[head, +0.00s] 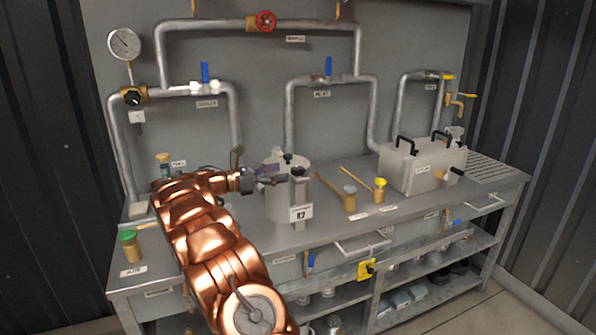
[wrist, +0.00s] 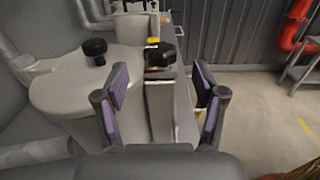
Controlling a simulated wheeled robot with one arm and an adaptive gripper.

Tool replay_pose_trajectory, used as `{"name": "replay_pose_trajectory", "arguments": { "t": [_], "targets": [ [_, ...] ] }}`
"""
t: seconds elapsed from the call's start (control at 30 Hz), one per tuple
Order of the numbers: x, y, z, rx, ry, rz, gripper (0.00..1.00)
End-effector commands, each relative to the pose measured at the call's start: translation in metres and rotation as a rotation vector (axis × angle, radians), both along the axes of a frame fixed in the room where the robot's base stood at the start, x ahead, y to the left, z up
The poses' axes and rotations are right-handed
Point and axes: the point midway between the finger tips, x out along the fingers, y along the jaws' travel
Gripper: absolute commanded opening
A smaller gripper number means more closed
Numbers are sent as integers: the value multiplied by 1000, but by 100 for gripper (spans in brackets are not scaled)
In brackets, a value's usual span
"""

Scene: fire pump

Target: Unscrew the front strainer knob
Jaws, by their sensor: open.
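The strainer (head: 283,205) is a pale grey cylinder on the bench, with a flat lid (wrist: 60,85) and a black knob (wrist: 95,47) on that lid. A second black lobed knob, the front strainer knob (wrist: 160,54), sits on top of a grey upright post (wrist: 160,105) at the strainer's front. In the head view the front knob (head: 298,171) is small and partly crowded by my fingers. My gripper (head: 272,175) is open at the strainer's top. In the wrist view its purple-padded fingers (wrist: 160,76) stand either side of the post, with visible gaps; the knob lies beyond the fingertips.
A white box with black handles (head: 420,165) stands to the right. A green-capped jar (head: 129,243) is at the front left. Pipes with blue-handled valves (head: 205,73) run along the back panel.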

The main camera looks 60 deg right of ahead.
Motion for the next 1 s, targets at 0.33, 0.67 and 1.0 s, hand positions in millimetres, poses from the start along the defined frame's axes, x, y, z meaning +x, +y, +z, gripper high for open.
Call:
{"name": "replay_pose_trajectory", "arguments": {
  "t": [0.33, 0.67, 1.0],
  "targets": [
    [-27, -40, 0, 2, 1, -1, 70],
    [-37, -56, 0, 0, 0, 0, 70],
    [-37, -55, 0, 1, -1, 0, 47]
  ]
}}
